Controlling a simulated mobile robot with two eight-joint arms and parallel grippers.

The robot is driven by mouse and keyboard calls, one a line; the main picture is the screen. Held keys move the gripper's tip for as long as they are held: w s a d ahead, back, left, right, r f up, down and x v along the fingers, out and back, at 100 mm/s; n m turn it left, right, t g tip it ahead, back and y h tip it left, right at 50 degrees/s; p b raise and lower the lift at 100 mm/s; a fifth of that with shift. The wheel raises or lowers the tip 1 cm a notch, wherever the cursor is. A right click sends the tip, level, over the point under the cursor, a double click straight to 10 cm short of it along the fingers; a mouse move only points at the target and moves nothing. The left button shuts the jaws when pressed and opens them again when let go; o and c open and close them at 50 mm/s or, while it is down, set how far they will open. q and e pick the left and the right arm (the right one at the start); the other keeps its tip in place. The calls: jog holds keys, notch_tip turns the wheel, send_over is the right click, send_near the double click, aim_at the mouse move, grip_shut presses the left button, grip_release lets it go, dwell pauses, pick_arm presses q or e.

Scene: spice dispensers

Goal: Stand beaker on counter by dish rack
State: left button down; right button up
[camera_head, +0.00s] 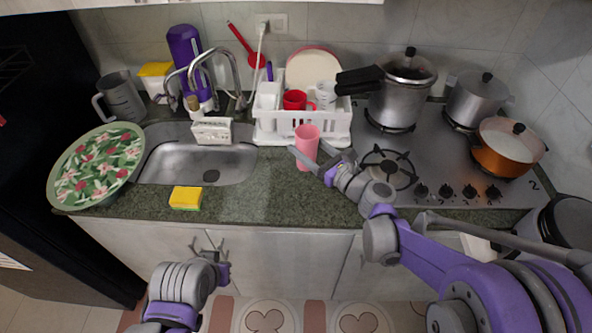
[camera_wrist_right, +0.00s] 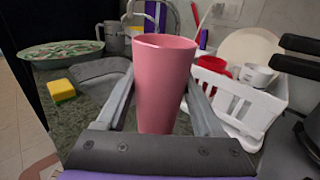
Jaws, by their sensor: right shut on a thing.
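A pink beaker (camera_head: 307,146) is upright at the front of the white dish rack (camera_head: 340,138), over the green-black counter (camera_head: 262,196). My right gripper (camera_head: 308,158) is shut on the beaker, with one finger on each side. In the right wrist view the beaker (camera_wrist_right: 164,84) stands between the two fingers (camera_wrist_right: 160,104), and the rack (camera_wrist_right: 240,100) is behind it to the right. I cannot tell whether the beaker's base touches the counter. My left gripper (camera_head: 207,246) is low in front of the cabinets, empty, with its fingers apart.
The rack holds a red mug (camera_head: 296,100) and other dishes. A yellow sponge (camera_head: 185,197) lies on the counter before the sink (camera_head: 165,165). The stove (camera_head: 450,165) with pots is to the right. A floral tray (camera_head: 97,165) is at the left. Counter between sponge and beaker is clear.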

jog(key=shift+a+f, duration=0.25)
jog(key=shift+f, duration=0.1)
notch_tip(320, 180, down, 5)
jog(key=shift+r, duration=0.15)
jog(key=shift+f+b, duration=0.45)
jog(key=shift+f, duration=1.7)
jog(key=shift+f, duration=0.2)
jog(key=o, duration=1.4)
